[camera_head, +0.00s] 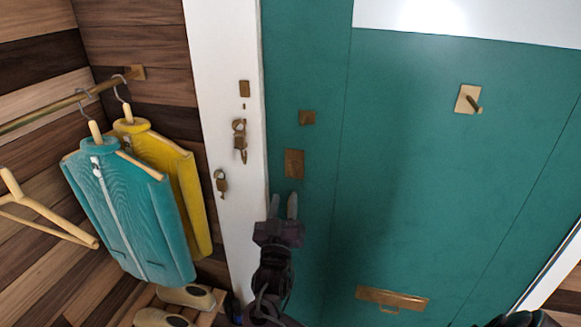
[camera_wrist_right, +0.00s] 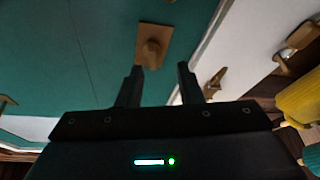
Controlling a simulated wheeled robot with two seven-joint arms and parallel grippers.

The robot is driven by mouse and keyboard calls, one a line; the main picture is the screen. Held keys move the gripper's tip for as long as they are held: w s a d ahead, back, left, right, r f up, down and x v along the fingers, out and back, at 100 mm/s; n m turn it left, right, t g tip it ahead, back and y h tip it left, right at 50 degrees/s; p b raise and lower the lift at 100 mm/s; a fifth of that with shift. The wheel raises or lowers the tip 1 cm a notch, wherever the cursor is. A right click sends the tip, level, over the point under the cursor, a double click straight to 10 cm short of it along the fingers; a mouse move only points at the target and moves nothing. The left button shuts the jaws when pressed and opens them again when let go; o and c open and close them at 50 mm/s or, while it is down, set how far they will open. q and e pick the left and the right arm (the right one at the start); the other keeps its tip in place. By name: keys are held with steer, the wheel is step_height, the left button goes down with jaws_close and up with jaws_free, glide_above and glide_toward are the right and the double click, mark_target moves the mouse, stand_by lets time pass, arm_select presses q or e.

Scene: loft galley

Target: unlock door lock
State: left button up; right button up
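The teal door (camera_head: 420,190) stands against a white frame (camera_head: 222,75). A brass lock plate (camera_head: 294,163) is near the door's edge; in the right wrist view a brass plate with a raised knob (camera_wrist_right: 152,45) appears just beyond my fingertips. A smaller brass piece (camera_head: 307,118) sits above it on the door. My right gripper (camera_head: 283,205) is just below the lock plate, pointing up at it. Its two fingers are apart with nothing between them, also in the wrist view (camera_wrist_right: 160,72). I see no contact with the knob. My left gripper is not in view.
Brass fittings (camera_head: 239,135) and a hanging brass piece (camera_head: 222,181) are on the white frame. A brass hook (camera_head: 468,99) and a brass mail slot (camera_head: 392,299) are on the door. Teal (camera_head: 130,210) and yellow (camera_head: 185,180) jackets hang at left, above shoes (camera_head: 187,297).

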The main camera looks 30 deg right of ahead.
mark_target(291, 171)
steer(key=shift+m+h, duration=0.4)
steer(key=w+d+r+p, duration=0.1)
steer(key=w+d+r, duration=0.1)
steer(key=w+d+r+p, duration=0.1)
steer(key=w+d+r, duration=0.1)
steer(key=shift+d+r, duration=0.3)
steer(key=shift+r, duration=0.05)
steer(key=shift+w+d, duration=0.3)
steer(key=shift+w, duration=0.05)
steer(key=shift+c, duration=0.2)
jaws_close()
